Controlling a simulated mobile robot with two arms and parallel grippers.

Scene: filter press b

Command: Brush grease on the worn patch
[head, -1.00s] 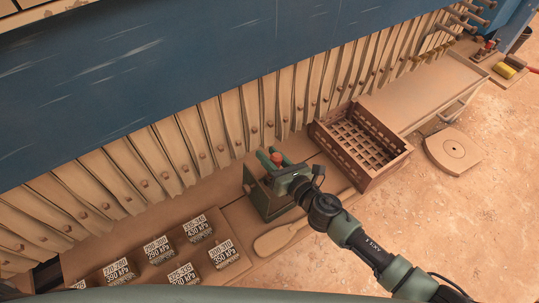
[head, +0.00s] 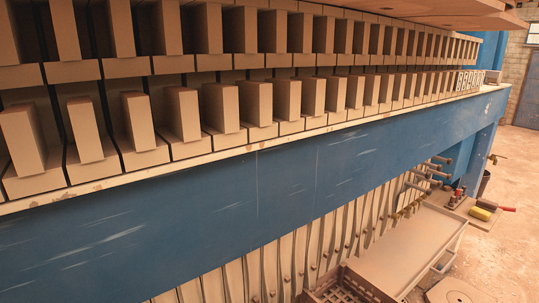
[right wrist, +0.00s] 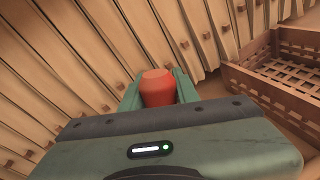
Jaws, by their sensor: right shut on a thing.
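In the right wrist view my right gripper (right wrist: 157,80) has its two green fingers shut on a red-orange rounded thing (right wrist: 157,92). Only its blunt end shows between the fingers; the rest is hidden, so I cannot tell if it is the brush. The gripper points toward the row of tan plates (right wrist: 70,65). In the head view neither gripper shows. The long blue beam (head: 215,235) there has several pale scratches, but I cannot tell whether any of these is the worn patch. No grease is recognisable.
A brown slatted crate (head: 350,290) is at the bottom of the head view; the right wrist view shows it at right (right wrist: 268,85). A tan tray table (head: 420,245) lies beyond it. Rows of blocks (head: 225,108) line shelves above the beam.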

